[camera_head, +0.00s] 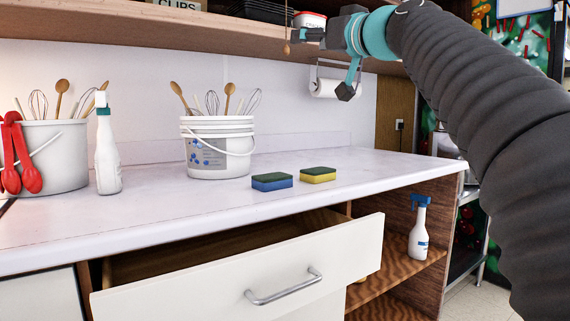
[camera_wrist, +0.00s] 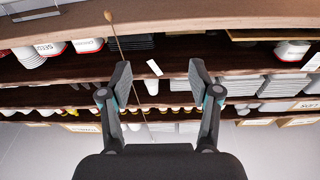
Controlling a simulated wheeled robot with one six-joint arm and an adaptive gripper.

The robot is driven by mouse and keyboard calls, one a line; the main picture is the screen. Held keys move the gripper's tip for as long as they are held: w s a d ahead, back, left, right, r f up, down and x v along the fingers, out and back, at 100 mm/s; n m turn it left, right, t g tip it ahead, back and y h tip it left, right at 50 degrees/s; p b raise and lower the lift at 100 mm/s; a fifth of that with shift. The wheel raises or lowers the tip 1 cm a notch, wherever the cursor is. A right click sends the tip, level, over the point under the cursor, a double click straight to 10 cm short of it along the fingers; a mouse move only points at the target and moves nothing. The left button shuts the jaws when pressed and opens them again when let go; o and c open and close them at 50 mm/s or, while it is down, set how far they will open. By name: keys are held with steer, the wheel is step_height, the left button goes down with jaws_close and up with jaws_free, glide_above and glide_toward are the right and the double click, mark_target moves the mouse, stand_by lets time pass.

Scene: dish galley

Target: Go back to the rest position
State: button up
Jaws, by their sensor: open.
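My gripper (camera_head: 327,65) is raised at the upper middle of the head view, in front of the overhead shelf. In the wrist view my gripper (camera_wrist: 160,82) has its two fingers wide apart with nothing held between them. Beyond the fingers, the wrist view shows shelves that appear upside down, stacked with dishes and containers. A thin hanging stick with a round end (camera_head: 287,48) shows close to the gripper in the head view; whether it touches cannot be told.
The white counter (camera_head: 200,215) holds a blue sponge (camera_head: 271,182), a yellow sponge (camera_head: 318,175), a utensil bucket (camera_head: 217,150) and a white spray bottle (camera_head: 108,155). The drawer (camera_head: 240,285) below stands open. Another spray bottle (camera_head: 419,230) stands in the cabinet. A paper roll (camera_head: 338,88) hangs behind.

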steer(key=s+d+f+m+g+h, duration=0.2)
steer(key=s+f, duration=0.8)
steer(key=f, duration=0.8)
steer(key=s+d+f+m+g+h+p, duration=0.1)
steer(key=s+d+f+g+h, duration=0.3)
steer(key=s+f, duration=0.5)
steer(key=s+d+f+m+g+h+p, duration=0.1)
steer(key=s+d+f+m+g+h, duration=0.2)
steer(key=s+f, duration=0.7)
step_height(320, 180, down, 18)
steer(key=shift+s+d+f+g+h, duration=0.15)
steer(key=shift+s+d+g+h, duration=0.15)
steer(key=shift+d+g+h, duration=0.55)
steer(key=shift+a, duration=0.25)
